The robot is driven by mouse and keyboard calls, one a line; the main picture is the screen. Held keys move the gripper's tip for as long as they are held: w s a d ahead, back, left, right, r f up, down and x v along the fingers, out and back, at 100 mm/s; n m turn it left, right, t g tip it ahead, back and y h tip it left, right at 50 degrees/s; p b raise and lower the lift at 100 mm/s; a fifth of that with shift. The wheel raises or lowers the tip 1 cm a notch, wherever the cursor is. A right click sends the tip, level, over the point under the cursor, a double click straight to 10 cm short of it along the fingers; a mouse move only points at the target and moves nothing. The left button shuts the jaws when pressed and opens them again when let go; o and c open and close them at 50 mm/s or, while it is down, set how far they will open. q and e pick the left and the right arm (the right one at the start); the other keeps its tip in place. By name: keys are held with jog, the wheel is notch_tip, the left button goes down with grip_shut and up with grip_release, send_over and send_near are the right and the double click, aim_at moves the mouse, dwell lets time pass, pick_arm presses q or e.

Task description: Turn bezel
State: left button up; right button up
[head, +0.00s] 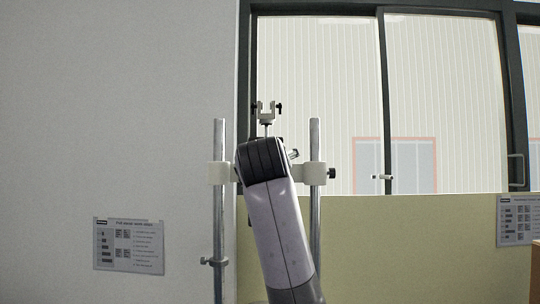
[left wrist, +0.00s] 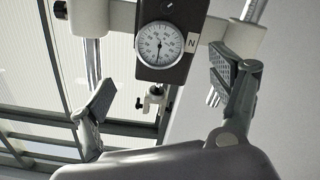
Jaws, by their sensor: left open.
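In the left wrist view a round dial gauge (left wrist: 160,44) with a white face and a dark needle is set in a black housing marked N. Its bezel (left wrist: 136,46) is the thin rim around the face. My left gripper (left wrist: 164,78) is open, with one padded finger to each side of the gauge and apart from the bezel. In the head view my arm stands in front of the test stand (head: 315,220), and the dial and gripper fingers are hidden behind it. My right gripper is not in view.
The stand has two upright metal posts joined by a pale crossbar (head: 219,173). A forked clamp (head: 265,113) sits on top between them. Printed notices hang on the wall at left (head: 128,246) and right (head: 517,220). Windows (head: 440,100) fill the background.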

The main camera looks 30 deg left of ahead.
pick_arm(q)
jog(key=p+x, duration=0.3)
jog(key=x, duration=0.5)
jog(key=shift+w+p, duration=0.2)
jog(key=shift+p, duration=0.2)
jog(key=c, duration=1.2)
jog(key=shift+o, duration=0.2)
jog(key=n, duration=0.4)
jog(key=o, duration=1.2)
jog(key=shift+c, duration=0.2)
